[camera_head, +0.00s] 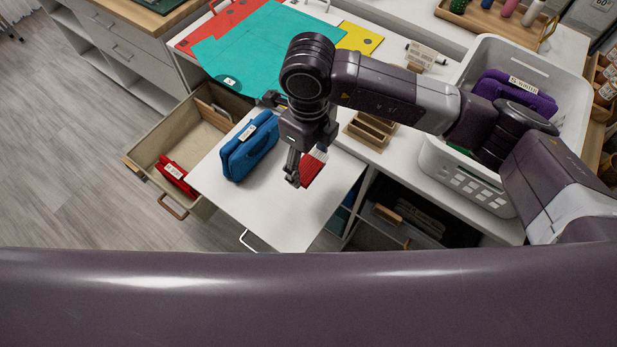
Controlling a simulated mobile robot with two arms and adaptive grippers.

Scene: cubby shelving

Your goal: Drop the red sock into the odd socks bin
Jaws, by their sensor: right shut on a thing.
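The red sock (313,169), red with a pale end, shows at the fingertips of my right gripper (297,163). The gripper is shut on it, above the white worktop near its front edge. My wrist and fingers hide part of the sock. I cannot tell which container is the odd socks bin, as no readable label names it. A white slotted basket (452,172) stands on the right with a purple labelled pouch (515,88) in it. My left gripper is not in view.
A blue labelled case (250,147) stands on the worktop (262,207) left of my right gripper. An open drawer (163,143) at left holds a red labelled item (176,178). A small wooden holder (370,132) stands behind the gripper. Dark bins (402,222) sit under the counter.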

